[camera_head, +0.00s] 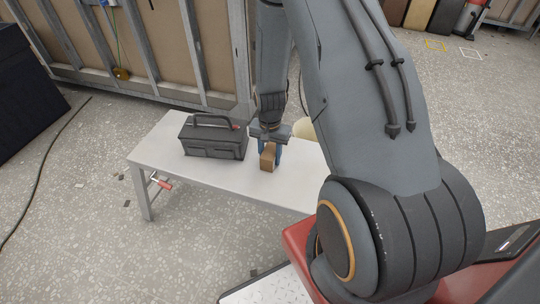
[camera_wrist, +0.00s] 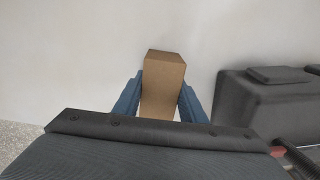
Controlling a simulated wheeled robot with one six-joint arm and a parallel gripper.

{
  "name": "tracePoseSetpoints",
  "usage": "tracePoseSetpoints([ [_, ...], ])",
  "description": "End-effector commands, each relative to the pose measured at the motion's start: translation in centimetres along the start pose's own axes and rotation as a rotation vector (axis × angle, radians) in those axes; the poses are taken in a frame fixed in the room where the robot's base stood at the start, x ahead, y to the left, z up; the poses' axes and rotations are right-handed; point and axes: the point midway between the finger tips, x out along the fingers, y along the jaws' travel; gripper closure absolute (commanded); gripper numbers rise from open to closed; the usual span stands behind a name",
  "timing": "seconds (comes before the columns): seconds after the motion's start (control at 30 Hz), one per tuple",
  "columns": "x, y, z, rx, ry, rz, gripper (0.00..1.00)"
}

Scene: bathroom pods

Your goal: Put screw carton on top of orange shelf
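The screw carton (camera_head: 267,160), a small brown cardboard box, stands upright on the white table. It also shows in the wrist view (camera_wrist: 163,85), between the two blue fingers of my gripper (camera_wrist: 163,90). In the head view my gripper (camera_head: 270,147) reaches down over the carton, with a finger on each side. The fingers lie very close to its sides; whether they press on it is not clear. The carton's lower part is hidden by the gripper body in the wrist view. I see no orange shelf in either view.
A dark toolbox (camera_head: 213,137) with a handle stands on the white table (camera_head: 160,142), left of the carton. A framed wall panel (camera_head: 150,50) stands behind the table. Speckled floor (camera_head: 80,215) is open at left.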

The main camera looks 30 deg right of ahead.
Motion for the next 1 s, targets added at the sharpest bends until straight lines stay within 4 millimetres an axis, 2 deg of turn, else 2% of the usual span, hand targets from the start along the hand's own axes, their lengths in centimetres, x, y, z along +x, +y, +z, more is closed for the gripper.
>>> tracePoseSetpoints([
  [0.03, 0.0, 0.0, 0.0, 0.0, 0.0, 0.0, 0.56],
  [0.1, 0.0, 0.0, 0.0, 0.0, 0.0, 0.0, 0.44],
  [0.4, -0.1, 0.0, 0.0, 0.0, 0.0, 0.0, 0.44],
  [0.53, -0.9, 0.0, -0.1, 0.0, 0.001, -0.001, 0.44],
  [0.67, -2.7, 0.0, -0.1, 0.0, 0.002, -0.001, 0.44],
  [1.0, -9.3, -0.1, -0.1, 0.0, 0.003, -0.002, 0.44],
])
